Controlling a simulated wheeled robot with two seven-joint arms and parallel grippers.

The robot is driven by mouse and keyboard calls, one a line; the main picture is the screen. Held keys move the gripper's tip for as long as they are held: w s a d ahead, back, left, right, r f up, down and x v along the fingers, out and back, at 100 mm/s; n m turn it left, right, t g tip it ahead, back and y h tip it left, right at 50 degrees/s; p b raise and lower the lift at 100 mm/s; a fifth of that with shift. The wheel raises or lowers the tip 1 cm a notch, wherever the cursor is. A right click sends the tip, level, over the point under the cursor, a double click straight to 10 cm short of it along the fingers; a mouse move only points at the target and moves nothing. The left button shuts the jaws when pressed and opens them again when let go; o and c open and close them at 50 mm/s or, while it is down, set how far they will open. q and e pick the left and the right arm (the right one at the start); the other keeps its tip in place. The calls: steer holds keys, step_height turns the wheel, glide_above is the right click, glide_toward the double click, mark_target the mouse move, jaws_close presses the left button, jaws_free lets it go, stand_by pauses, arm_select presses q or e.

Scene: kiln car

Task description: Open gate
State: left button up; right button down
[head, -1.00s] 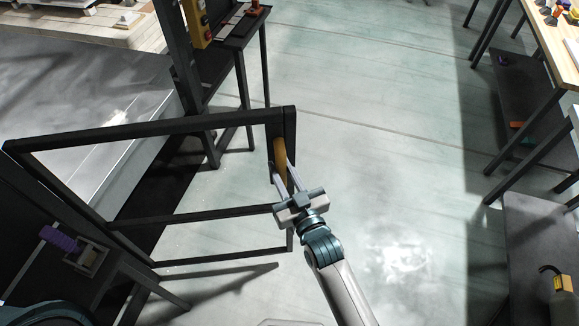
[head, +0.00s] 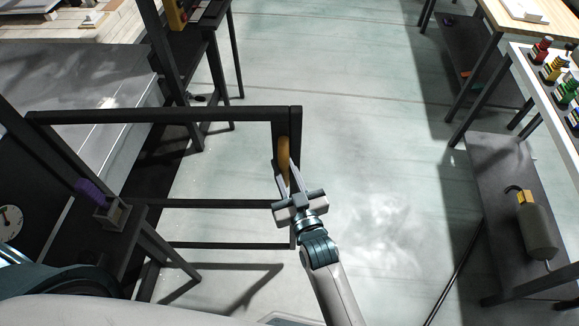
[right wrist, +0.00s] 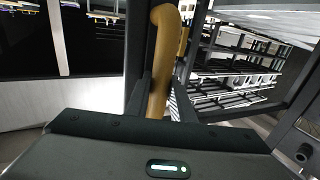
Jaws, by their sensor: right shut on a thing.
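The gate (head: 180,115) is a dark metal frame with several rails, hinged at the left side in the head view. Its free end carries a curved, yellow-brown handle (head: 283,155). My right gripper (head: 287,180) is shut on this handle. In the right wrist view the handle (right wrist: 161,70) runs upright between the fingers, with its top bending left. The gate stands swung out over the floor, away from the post (head: 165,50) behind it. My left gripper is not in view.
A dark stand with a purple item (head: 90,190) is at the lower left. The grey platform (head: 80,75) lies behind the gate. Benches with bottles (head: 541,50) and a grey cylinder (head: 537,228) line the right. The middle floor (head: 380,150) is clear.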

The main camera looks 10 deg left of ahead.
steer(key=shift+s+r, duration=0.2)
steer(key=shift+s, duration=0.05)
steer(key=c, duration=1.5)
jaws_free()
steer(key=shift+a+f, duration=0.1)
steer(key=shift+c, duration=0.2)
steer(key=shift+s+d+f, duration=0.15)
steer(key=shift+s+d, duration=0.15)
steer(key=shift+s, duration=0.05)
steer(key=b+v, duration=0.5)
steer(key=v, duration=1.1)
steer(key=shift+s, duration=0.25)
